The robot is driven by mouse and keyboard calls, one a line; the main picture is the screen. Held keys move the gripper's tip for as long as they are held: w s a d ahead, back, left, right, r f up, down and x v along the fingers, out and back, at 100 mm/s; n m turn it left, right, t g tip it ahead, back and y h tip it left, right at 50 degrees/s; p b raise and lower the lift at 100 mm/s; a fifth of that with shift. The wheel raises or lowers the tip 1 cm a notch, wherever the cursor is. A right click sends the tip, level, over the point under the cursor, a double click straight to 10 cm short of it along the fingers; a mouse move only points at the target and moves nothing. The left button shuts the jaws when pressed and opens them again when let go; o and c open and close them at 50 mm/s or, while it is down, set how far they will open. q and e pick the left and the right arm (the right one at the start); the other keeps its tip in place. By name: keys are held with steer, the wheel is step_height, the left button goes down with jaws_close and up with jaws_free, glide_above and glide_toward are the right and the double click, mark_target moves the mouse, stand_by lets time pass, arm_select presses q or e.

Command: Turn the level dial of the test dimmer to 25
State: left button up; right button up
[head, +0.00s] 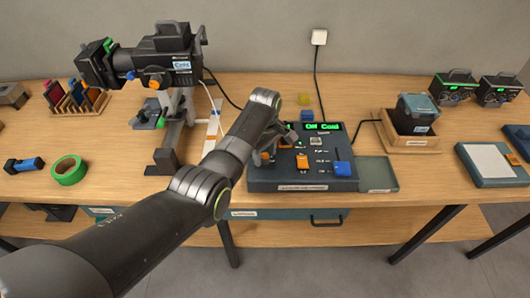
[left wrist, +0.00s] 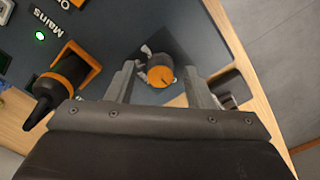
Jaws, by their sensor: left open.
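The dark console (head: 270,183) with green lettering on its displays stands on the table near the middle of the head view. My left gripper (head: 265,158) is over its left part and hides some of it. In the left wrist view a round dial (left wrist: 161,74) with an orange face and a dark pointer mark lies between the two open fingers of my left gripper (left wrist: 163,82). Clear gaps show on both sides of the dial. Any scale numbers around it are not readable. My right gripper is in neither view.
Beside the dial is a black-handled orange switch (left wrist: 62,80) near a lit green lamp and the word Mains. The console carries an orange fader (head: 303,162) and a blue one (head: 342,168). A spotlight (head: 165,55) stands left; a shallow tray (head: 377,172) adjoins the right.

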arm_select(q)
steer(key=shift+f, duration=0.1)
steer(key=shift+c, duration=0.2)
steer(key=c, duration=0.9)
steer(key=shift+c, duration=0.2)
steer(key=shift+m, duration=0.4)
steer(key=m+p, duration=0.1)
steer(key=m, duration=0.1)
steer(key=shift+m+p, duration=0.3)
steer(key=shift+p, duration=0.1)
steer(key=m+p, duration=0.1)
steer(key=m, duration=0.4)
steer(key=shift+m, duration=0.3)
steer(key=o, duration=1)
